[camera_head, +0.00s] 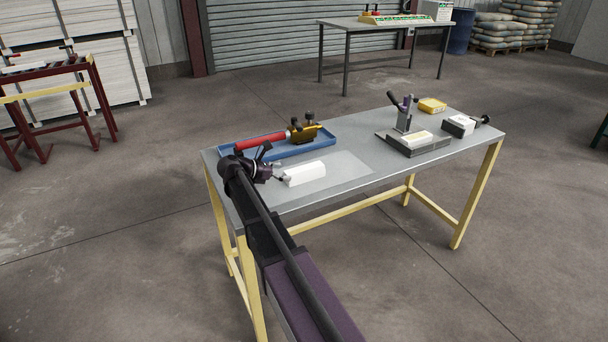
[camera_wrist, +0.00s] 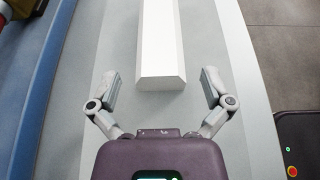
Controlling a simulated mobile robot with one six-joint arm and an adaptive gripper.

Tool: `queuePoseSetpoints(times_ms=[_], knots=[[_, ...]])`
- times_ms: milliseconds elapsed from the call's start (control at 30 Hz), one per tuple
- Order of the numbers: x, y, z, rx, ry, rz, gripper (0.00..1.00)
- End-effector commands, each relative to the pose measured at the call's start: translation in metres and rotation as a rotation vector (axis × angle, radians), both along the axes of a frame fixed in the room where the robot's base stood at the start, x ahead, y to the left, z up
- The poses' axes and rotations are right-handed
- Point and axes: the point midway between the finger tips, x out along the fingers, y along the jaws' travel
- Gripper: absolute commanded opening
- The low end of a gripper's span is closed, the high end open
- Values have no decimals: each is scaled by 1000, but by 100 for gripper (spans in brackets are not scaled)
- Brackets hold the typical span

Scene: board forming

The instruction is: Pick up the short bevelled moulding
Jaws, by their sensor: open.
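The short bevelled moulding (camera_head: 304,173) is a white block with sloped edges, lying on a pale mat near the left end of the workbench. In the wrist view the moulding (camera_wrist: 157,45) runs away from me, its near end just ahead of my gripper (camera_wrist: 160,80). My gripper is open and empty, its two fingers spread to either side of the moulding's near end, with a gap on each side. In the head view my gripper (camera_head: 283,178) is at the moulding's left end. The moulding's far end is outside the wrist view.
A blue tray (camera_head: 228,150) with a red-handled tool (camera_head: 262,141) lies behind the moulding. A toggle-clamp fixture (camera_head: 415,143), a yellow box (camera_head: 432,105) and a small vice-like block (camera_head: 461,125) stand at the bench's right. The bench between mat and fixture is clear.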

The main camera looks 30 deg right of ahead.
Motion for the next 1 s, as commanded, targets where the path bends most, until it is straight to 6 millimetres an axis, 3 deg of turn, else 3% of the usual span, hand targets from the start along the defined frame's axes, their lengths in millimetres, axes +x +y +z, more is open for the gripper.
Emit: queuePoseSetpoints(times_ms=[400,967,1000], knots=[[2,-38,-14,0,-1,-1,100],[2,-38,-14,0,0,1,100],[2,-38,-14,0,0,1,94]])
